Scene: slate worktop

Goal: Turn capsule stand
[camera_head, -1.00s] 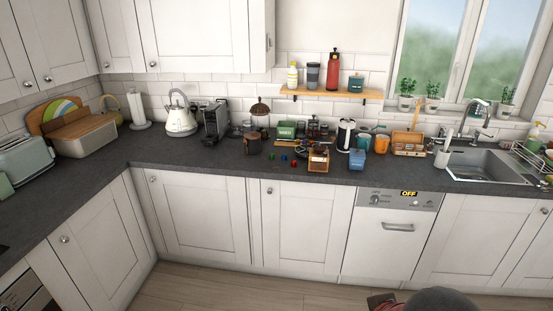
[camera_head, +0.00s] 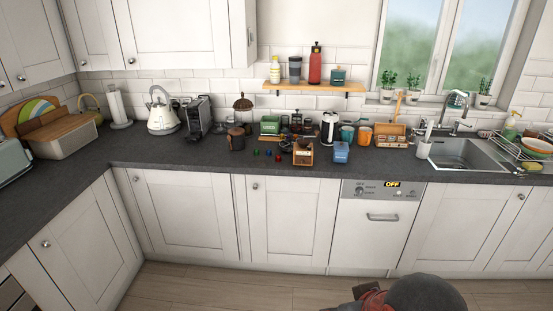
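A small brown stand with a domed, dark top (camera_head: 242,104) is at the back of the slate worktop, right of the coffee machine. It may be the capsule stand, but it is too small to tell for sure. Red, blue and green capsule-like pieces (camera_head: 267,153) lie on the worktop in front of it. A dark rounded part and a reddish part of my own arm show at the bottom edge, well away from the worktop. My gripper's fingers do not show.
A coffee machine (camera_head: 198,117), a dark pot (camera_head: 236,139), a wooden grinder-like box (camera_head: 303,152), a blue container (camera_head: 341,152) and a white kettle (camera_head: 162,112) crowd the worktop. A shelf (camera_head: 315,88) hangs above. The worktop's front left is clear; the floor (camera_head: 215,285) shows below.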

